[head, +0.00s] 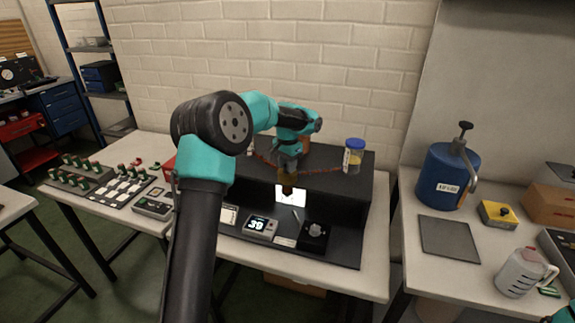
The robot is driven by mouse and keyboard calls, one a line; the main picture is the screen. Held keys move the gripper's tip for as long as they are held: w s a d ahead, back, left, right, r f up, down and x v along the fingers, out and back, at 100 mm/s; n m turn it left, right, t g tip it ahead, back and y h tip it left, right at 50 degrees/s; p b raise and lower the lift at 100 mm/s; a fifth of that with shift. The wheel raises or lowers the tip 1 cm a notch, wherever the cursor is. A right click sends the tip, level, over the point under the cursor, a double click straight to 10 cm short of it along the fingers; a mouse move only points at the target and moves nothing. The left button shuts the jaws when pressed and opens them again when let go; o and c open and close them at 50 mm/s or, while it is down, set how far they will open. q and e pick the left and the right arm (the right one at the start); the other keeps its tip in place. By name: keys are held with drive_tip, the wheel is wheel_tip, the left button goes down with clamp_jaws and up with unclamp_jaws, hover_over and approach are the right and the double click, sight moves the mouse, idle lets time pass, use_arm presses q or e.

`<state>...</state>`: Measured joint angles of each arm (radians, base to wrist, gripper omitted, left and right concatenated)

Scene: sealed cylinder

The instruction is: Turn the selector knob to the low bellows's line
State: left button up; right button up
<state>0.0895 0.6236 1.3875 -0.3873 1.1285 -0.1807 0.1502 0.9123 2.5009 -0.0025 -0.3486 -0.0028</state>
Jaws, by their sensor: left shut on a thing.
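My left gripper (287,174) is over the black bench unit (338,184), in front of its brightly lit window. It is shut on a small amber-brown piece (288,187), mostly hidden by the fingers, so I cannot tell exactly what it is. A black box with a round knob on top (315,232) sits on the front of the unit, right of and below the gripper, apart from it. It looks like the selector knob, but its pointer is too small to read. I cannot make out the low bellows.
A small display (260,225) reading about 39 stands left of the knob box. A blue-lidded jar (353,156) stands on the unit. The right table holds a blue pump canister (447,177), a dark mat (449,238) and a white jug (523,272). Switch panels (80,172) lie at left.

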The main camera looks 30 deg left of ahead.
use_arm(q)
drive_tip(key=o, duration=0.9)
wheel_tip(320, 180, up, 18)
drive_tip(key=shift+f, duration=0.25)
drive_tip(key=shift+f, duration=0.15)
idle(0.3)
